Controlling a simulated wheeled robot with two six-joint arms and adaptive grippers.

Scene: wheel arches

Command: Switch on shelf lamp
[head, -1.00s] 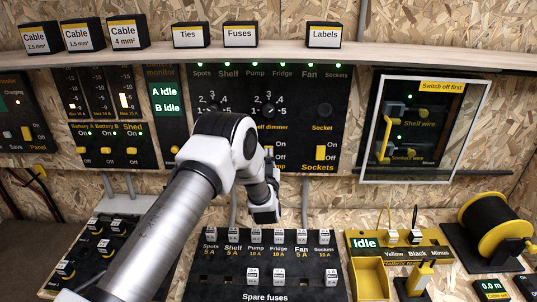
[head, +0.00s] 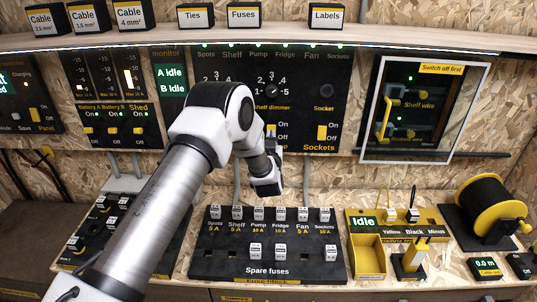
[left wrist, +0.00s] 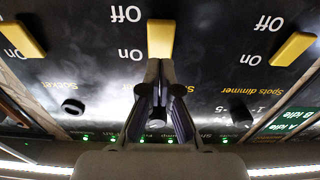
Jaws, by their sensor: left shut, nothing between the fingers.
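The yellow shelf dimmer switch (left wrist: 160,38) is straight in front of my left gripper (left wrist: 160,72) in the left wrist view, which shows the panel upside down. The gripper's fingers are shut and empty, with their tips at or very near the switch's upper end; I cannot tell whether they touch. On and Off labels stand beside the switch. A shelf lamp strip (left wrist: 38,168) shows as a bright line under the shelf. My right gripper is not in view.
The sockets switch (head: 322,131) sits right of the shelf switch. A glass-fronted frame (head: 455,110) is further right. Below are the spare fuses board (head: 215,268), a yellow tray (head: 368,262) and a cable reel (head: 488,205). Boxes stand on the shelf (head: 290,37).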

